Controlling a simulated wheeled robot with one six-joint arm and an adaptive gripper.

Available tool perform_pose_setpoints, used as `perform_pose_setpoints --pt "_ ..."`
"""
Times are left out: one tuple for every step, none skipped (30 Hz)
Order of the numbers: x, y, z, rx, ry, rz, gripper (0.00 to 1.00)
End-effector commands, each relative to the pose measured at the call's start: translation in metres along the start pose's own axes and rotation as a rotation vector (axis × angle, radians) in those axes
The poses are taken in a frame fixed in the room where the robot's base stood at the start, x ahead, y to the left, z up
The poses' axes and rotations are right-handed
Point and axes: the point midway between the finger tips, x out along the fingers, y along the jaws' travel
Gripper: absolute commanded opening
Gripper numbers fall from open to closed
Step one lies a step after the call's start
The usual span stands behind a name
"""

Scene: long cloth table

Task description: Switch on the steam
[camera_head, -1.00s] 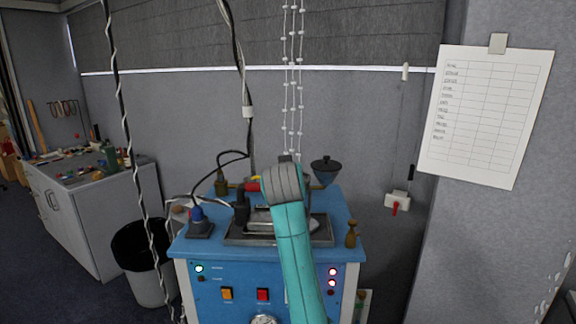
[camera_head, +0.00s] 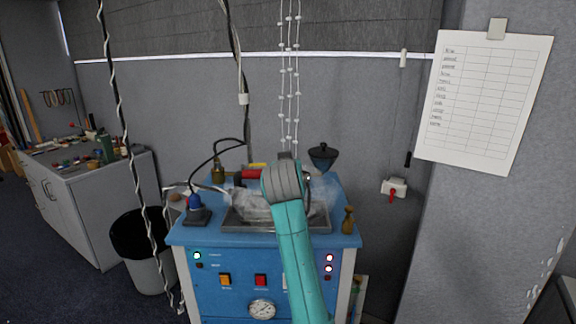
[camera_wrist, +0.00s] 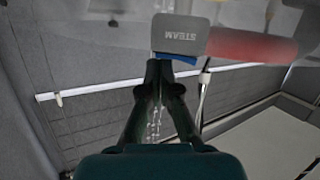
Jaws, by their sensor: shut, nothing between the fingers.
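The blue steam machine (camera_head: 205,238) stands in the middle of the head view, with a metal tray (camera_head: 235,226) on top. A whitish haze like steam (camera_head: 258,205) hangs over the tray. A red handle (camera_head: 251,174) shows just left of my wrist. In the wrist view the red handle (camera_wrist: 250,46) extends right from a grey plate marked STEAM (camera_wrist: 180,36), with a blue piece under it. My gripper (camera_wrist: 166,68) is shut and empty, its fingertips right below the plate; I cannot tell whether they touch. My arm hides the gripper in the head view.
The front panel has an orange switch (camera_head: 225,280), a red switch (camera_head: 261,281), a gauge (camera_head: 262,309) and lit lamps.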

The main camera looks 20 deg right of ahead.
Motion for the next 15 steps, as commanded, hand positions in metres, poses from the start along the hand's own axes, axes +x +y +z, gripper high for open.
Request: perform_pose_setpoints --pt "-0.002 -0.001 0.003 -0.002 -0.006 -0.001 0.0" --pt "-0.004 -0.002 0.003 -0.002 -0.006 -0.002 0.0" --pt "-0.009 -0.002 0.003 -0.001 -0.005 -0.002 0.0" --pt "-0.012 -0.002 0.003 -0.001 -0.005 -0.003 0.0" --pt "-0.017 -0.002 0.004 -0.001 -0.006 -0.003 0.0" --pt "-0.024 -0.002 0.003 0.0 -0.004 -0.003 0.0" --pt "-0.029 -0.002 0.002 0.0 -0.003 -0.003 0.0" --pt "-0.036 -0.001 0.002 0.0 -0.002 -0.002 0.0" --pt "-0.044 -0.001 0.002 0.0 -0.001 -0.002 0.0" --pt "-0.05 -0.001 0.002 0.0 -0.002 -0.002 0.0" --pt "-0.057 -0.002 0.002 -0.001 -0.001 -0.002 0.0" --pt "-0.065 -0.002 0.002 -0.001 -0.001 -0.003 0.0" --pt "-0.071 -0.001 0.001 0.0 0.0 -0.002 0.0" --pt "-0.076 -0.001 0.001 0.001 0.001 -0.003 0.0" --pt "-0.083 -0.001 0.001 0.001 0.0 -0.002 0.0"
